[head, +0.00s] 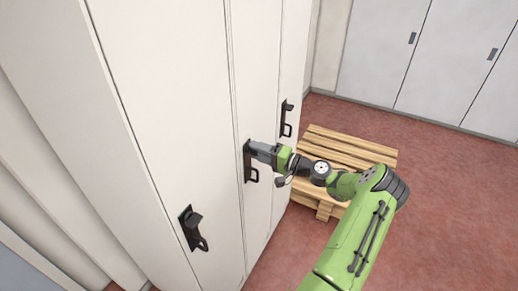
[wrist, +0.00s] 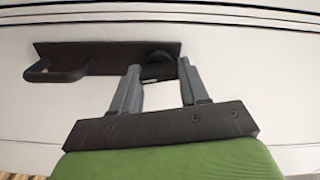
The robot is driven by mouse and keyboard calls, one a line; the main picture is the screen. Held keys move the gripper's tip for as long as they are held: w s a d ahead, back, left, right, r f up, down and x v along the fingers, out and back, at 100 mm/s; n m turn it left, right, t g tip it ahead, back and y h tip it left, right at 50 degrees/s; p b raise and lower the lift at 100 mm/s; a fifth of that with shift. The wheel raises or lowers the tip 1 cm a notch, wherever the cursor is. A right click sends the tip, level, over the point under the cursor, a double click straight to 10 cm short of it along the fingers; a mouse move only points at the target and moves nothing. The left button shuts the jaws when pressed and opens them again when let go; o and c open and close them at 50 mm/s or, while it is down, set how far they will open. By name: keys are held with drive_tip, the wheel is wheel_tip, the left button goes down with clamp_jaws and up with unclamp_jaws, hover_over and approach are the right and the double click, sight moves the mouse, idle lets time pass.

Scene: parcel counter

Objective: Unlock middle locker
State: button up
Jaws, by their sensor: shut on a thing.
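The middle locker (head: 258,60) is a tall pale door with a dark handle plate that has a looped pull (head: 252,176) at its lower end. My gripper (head: 255,149) is at the upper part of this plate. In the wrist view the dark plate (wrist: 108,56) runs across the top, with the looped pull at its left. My gripper (wrist: 160,80) has its two grey fingers on either side of the rounded dark latch knob (wrist: 159,59) at the plate's right part. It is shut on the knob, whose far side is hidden. The middle door looks closed.
The left locker (head: 165,80) has its own dark handle (head: 193,229), and the right locker has another handle (head: 286,118). A wooden pallet (head: 345,146) lies on the red floor (head: 440,190) behind my arm. Grey cabinets (head: 440,60) stand at the back.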

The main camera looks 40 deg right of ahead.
drive_tip(key=shift+m+p, duration=0.4)
drive_tip(key=shift+m, duration=0.7)
drive_tip(key=shift+f, duration=0.1)
drive_tip(key=o, duration=1.1)
drive_tip(key=shift+c, duration=0.2)
drive_tip(key=v, duration=1.5)
drive_tip(key=shift+s+b, duration=0.4)
drive_tip(key=shift+b, duration=0.05)
drive_tip(key=shift+d, duration=0.1)
